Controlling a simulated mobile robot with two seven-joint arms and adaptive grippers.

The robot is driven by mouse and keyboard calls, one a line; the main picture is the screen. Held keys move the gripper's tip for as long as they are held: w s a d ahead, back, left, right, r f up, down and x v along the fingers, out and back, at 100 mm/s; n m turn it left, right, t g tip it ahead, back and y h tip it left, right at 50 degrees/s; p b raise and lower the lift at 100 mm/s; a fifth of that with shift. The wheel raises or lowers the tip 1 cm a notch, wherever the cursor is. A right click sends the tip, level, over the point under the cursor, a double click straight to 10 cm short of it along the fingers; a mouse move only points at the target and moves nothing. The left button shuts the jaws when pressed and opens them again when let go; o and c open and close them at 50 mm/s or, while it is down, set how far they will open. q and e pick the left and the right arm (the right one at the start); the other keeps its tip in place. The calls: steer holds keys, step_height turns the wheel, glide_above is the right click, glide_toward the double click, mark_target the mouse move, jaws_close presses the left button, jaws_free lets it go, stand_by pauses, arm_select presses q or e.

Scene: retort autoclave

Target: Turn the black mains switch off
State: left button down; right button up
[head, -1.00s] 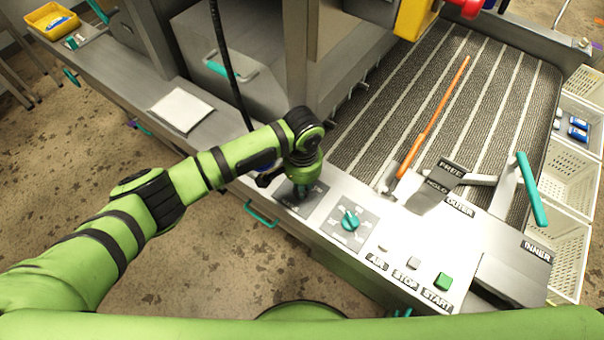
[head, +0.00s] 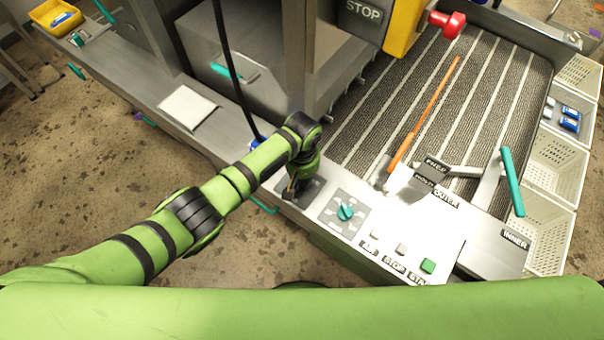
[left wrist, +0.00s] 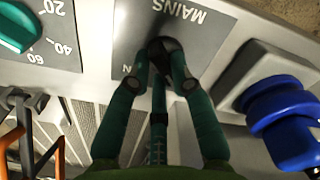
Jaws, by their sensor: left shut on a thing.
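The black mains switch (left wrist: 160,46) sits on a dark grey plate marked MAINS (left wrist: 188,17) in the left wrist view. The plate also shows on the console's front ledge in the head view (head: 312,190). My left gripper (left wrist: 165,58) has its green fingers closed around the switch knob, covering much of it. In the head view my left gripper (head: 293,190) reaches down onto the plate, and the switch is hidden behind it. The switch's exact setting cannot be read. My right gripper is in neither view.
A teal dial (head: 345,212) is right of the mains plate. AIR, STOP and a green START button (head: 428,265) lie farther right. A blue plug-like part (left wrist: 280,118) sits close beside the fingers. Levers with a teal handle (head: 512,182) stand at the right.

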arm_select(q)
steer(key=shift+w+n, duration=0.1)
steer(key=shift+n, duration=0.2)
steer(key=c, duration=1.1)
jaws_free()
steer(key=shift+r, duration=0.2)
step_height(320, 180, up, 12)
steer(key=shift+f, duration=0.15)
